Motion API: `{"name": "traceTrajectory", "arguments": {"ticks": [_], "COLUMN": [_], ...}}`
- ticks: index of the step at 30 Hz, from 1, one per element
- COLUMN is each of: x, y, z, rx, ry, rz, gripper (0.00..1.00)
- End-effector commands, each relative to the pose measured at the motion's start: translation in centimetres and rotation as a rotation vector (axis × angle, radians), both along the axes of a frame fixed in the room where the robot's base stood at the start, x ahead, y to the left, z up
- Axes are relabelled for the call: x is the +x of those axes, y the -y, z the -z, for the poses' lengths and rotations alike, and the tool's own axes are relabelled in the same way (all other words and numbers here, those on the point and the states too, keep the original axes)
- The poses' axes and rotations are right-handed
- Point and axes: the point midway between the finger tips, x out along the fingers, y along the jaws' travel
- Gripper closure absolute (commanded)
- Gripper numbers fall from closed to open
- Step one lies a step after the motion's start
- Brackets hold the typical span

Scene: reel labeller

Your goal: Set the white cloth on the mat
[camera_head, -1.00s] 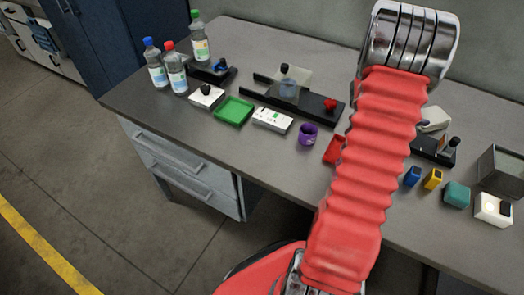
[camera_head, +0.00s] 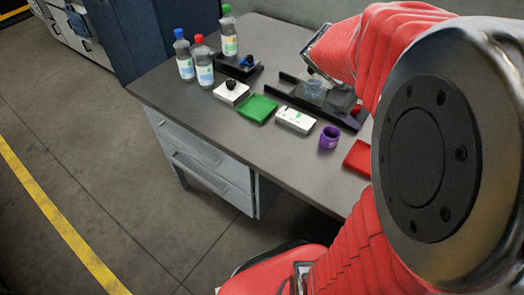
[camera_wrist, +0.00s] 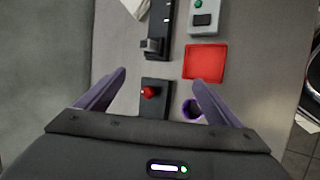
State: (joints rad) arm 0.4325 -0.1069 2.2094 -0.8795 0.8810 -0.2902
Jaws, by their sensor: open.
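A white, folded-looking piece, likely the white cloth (camera_wrist: 136,8), shows only in part at the top left edge of the wrist view. In the head view my arm hides that part of the bench. No plain mat can be made out; a flat red square with a low rim (camera_wrist: 205,62) lies right of centre in the wrist view and shows partly in the head view (camera_head: 359,157). My gripper (camera_wrist: 160,79) is open and empty, its purple fingers apart above the bench, with a red-knobbed black base (camera_wrist: 155,106) below. In the head view my gripper is hidden.
A purple cup (camera_head: 329,139) stands by the red square. A green tray (camera_head: 257,108), a white box (camera_head: 295,119) and several bottles (camera_head: 205,67) stand leftward. A black fixture (camera_wrist: 156,35) and a grey box with a green button (camera_wrist: 205,18) lie near the cloth.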

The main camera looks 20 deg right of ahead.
Motion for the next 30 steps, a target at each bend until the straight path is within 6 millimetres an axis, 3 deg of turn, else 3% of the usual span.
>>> {"name": "traceTrajectory", "arguments": {"ticks": [3,11,21,27,30], "x": [-0.1,-1.0,-3.4,-5.2,-5.7], "y": [-4.3,-13.5,-25.2,-30.5,-31.7], "z": [-0.7,-1.3,-1.8,-2.1,-2.2], "rx": [0.07,0.266,0.58,0.751,0.794], "ry": [0.104,0.305,0.505,0.568,0.579], "rz": [0.023,0.08,0.141,0.172,0.181], "gripper": [0.13,0.13,0.13,0.13,0.13]}}
